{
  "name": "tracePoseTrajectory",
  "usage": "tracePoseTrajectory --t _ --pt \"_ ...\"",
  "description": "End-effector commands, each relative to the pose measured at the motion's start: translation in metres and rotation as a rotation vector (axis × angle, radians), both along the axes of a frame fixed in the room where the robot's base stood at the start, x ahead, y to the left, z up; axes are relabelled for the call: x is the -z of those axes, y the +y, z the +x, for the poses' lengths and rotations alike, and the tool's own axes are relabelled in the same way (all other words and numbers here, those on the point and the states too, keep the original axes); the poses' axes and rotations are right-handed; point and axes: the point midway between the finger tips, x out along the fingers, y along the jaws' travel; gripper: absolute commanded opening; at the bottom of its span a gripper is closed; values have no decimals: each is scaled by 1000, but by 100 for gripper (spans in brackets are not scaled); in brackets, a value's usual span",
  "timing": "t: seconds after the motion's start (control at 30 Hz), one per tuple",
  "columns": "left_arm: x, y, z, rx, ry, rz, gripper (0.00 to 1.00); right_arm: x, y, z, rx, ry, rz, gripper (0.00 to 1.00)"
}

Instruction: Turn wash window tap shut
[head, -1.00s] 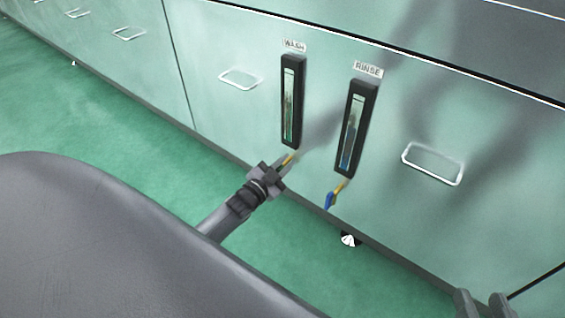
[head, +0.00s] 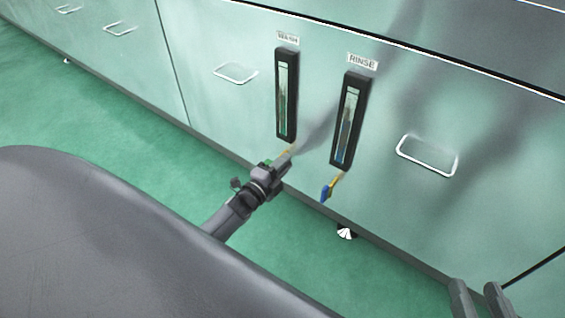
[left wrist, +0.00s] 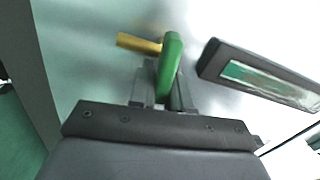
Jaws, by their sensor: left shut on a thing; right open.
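The wash window (head: 286,95) is a black-framed sight glass under a "WASH" label (head: 288,38) on the pale green panel. My left gripper (head: 283,160) is just below it, mostly hiding its tap in the head view. In the left wrist view, the tap's green lever (left wrist: 171,62) stands between the fingers of my left gripper (left wrist: 163,85), which is shut on it. A brass stem (left wrist: 138,43) sticks out to the left of the lever's top. The window frame (left wrist: 262,75) lies to the right. My right gripper (head: 476,300) is open and empty at the lower right.
The rinse window (head: 348,120) stands to the right, with a blue-handled tap (head: 327,190) below it. Wire handles (head: 428,155) stick out from the panels. A white-marked foot (head: 345,232) sits under the cabinet. The green floor (head: 110,110) is clear.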

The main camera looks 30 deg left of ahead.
Motion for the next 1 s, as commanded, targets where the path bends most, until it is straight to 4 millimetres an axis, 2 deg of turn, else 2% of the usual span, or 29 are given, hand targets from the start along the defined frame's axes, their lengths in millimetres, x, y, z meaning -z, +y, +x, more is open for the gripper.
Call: tracePoseTrajectory --t 0.3,0.87,0.9,0.93,0.97,1.0 --pt "4 0 -1 -1 -9 129 0 0 0 0 0 0 0 43" --pt "5 0 -1 -1 -9 158 0 0 0 0 0 0 0 43" --pt "5 0 -1 -1 -9 158 24 0 0 0 0 0 0 43" --pt "5 0 -1 -1 -10 158 34 0 0 0 0 0 0 43" --pt "5 0 -1 -1 -10 158 38 0 0 0 0 0 0 43" --pt "5 0 -1 -1 -10 158 38 0 0 0 0 0 0 43"
